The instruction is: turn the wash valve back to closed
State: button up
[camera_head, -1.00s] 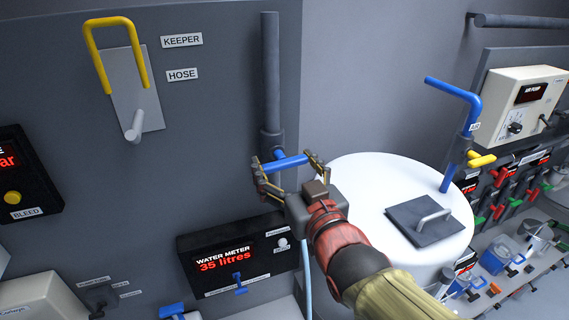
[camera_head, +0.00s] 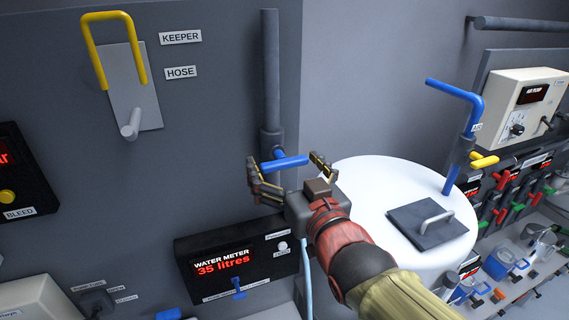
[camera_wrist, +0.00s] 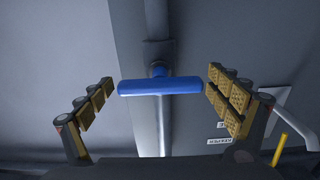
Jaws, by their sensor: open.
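The wash valve's blue lever handle (camera_head: 284,162) sits on the lower end of a grey vertical pipe (camera_head: 270,70) on the dark panel. The lever points sideways, across the pipe. In the wrist view the blue handle (camera_wrist: 160,86) also lies crosswise over the pipe. My gripper (camera_head: 286,172) is open in front of the handle. In the wrist view its padded fingers (camera_wrist: 162,98) stand to the left and right of the handle's ends, with a gap on the left and a smaller one on the right. Nothing is held.
A water meter (camera_head: 225,262) reading 35 litres is below the valve. A white tank (camera_head: 375,185) with a dark lid hatch stands to the right. A yellow keeper hoop (camera_head: 88,62) and hose peg (camera_head: 132,124) are at upper left.

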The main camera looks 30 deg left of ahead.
dwell(0.3)
jog(key=v, duration=1.2)
